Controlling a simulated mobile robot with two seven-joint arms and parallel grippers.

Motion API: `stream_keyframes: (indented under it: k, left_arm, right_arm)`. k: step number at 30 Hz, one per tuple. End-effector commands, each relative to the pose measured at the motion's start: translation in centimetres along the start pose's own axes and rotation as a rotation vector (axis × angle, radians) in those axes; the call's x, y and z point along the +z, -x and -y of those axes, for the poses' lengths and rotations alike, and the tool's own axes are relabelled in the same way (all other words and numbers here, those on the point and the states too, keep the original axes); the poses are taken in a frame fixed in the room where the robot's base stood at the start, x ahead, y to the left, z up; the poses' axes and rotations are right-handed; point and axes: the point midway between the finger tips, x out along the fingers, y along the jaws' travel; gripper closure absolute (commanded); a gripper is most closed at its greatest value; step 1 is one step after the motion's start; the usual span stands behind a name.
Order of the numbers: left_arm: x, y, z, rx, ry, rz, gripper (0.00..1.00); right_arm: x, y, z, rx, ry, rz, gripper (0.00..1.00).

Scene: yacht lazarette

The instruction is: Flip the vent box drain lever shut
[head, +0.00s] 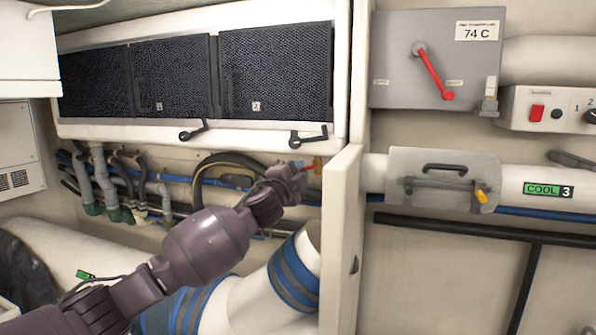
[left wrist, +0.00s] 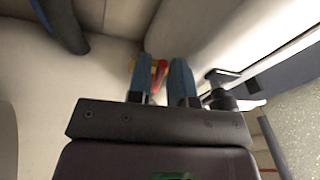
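A small red lever (head: 308,168) on a brass-yellow valve body (head: 317,164) sits under the right end of the vent box (head: 200,129), beside a white upright panel. I take it to be the drain lever. My left gripper (head: 297,171) reaches up to it from the lower left. I cannot tell whether a finger touches the lever. My right gripper is not in view.
Two black handles (head: 194,130) (head: 309,136) stick out under the vent box, the right one just above my left gripper. The white upright panel (head: 341,240) stands close to its right. Hoses and pipes (head: 105,185) run along the wall behind. A grey box (head: 437,58) carries another red lever (head: 432,72).

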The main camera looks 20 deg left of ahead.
Motion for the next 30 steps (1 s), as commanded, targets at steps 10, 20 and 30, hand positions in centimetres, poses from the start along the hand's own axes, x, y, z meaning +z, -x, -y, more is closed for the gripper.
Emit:
stream_keyframes:
  k: [10, 20, 30]
  left_arm:
    - [0.0, -0.1, 0.0, 0.0, 0.001, 0.0, 0.92]
    - [0.0, -0.1, 0.2, 0.009, -0.048, -0.01, 1.0]
    - [-0.1, -0.3, 1.1, 0.049, -0.27, -0.055, 1.0]
  right_arm:
    - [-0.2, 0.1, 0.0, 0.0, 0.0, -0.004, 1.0]
    - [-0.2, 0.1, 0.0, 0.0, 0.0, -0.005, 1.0]
    - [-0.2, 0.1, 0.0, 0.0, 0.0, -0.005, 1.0]
